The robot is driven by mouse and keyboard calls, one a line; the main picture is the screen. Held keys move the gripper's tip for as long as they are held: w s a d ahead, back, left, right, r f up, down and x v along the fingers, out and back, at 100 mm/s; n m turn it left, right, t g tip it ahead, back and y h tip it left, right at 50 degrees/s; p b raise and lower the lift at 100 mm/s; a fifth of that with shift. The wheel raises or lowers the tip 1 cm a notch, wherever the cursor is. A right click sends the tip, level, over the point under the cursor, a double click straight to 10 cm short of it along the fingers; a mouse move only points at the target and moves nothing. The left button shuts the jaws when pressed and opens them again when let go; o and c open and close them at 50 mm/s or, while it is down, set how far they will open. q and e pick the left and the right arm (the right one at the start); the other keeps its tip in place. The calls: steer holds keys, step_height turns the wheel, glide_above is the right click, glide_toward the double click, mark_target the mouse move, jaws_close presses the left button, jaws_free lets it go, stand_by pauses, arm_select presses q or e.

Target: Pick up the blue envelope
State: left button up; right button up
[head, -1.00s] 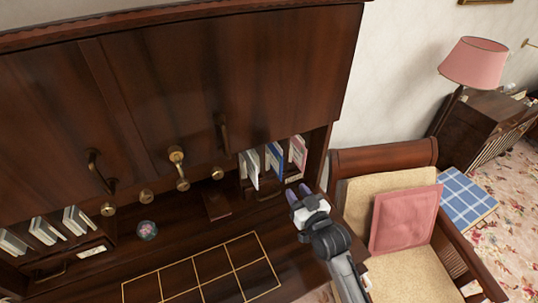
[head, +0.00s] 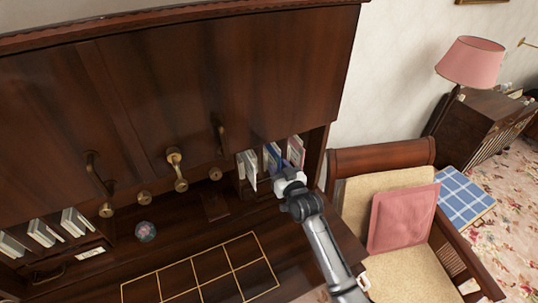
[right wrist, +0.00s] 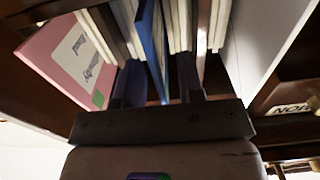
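The blue envelope (head: 271,155) stands upright in a cubby at the right of the desk, between white envelopes and a pink one. My right gripper (head: 283,166) is at the cubby front and covers its lower part. In the right wrist view, the blue envelope (right wrist: 153,38) runs down between the two dark fingers of my right gripper (right wrist: 160,78). The fingers are apart, one on each side of it, with a visible gap. Whether either finger touches it is hard to tell. My left gripper is not in view.
White envelopes (head: 248,167) stand left of the blue one, and a pink envelope (right wrist: 66,58) stands in the cubby's other side slot. An armchair with a pink cushion (head: 403,218) is to the right. The desk top with gold lines is mostly clear.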

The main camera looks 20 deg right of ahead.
mark_target(269, 155)
steer(key=shift+w+a, duration=0.15)
steer(key=shift+w, duration=1.1)
steer(key=shift+c, duration=0.2)
jaws_close()
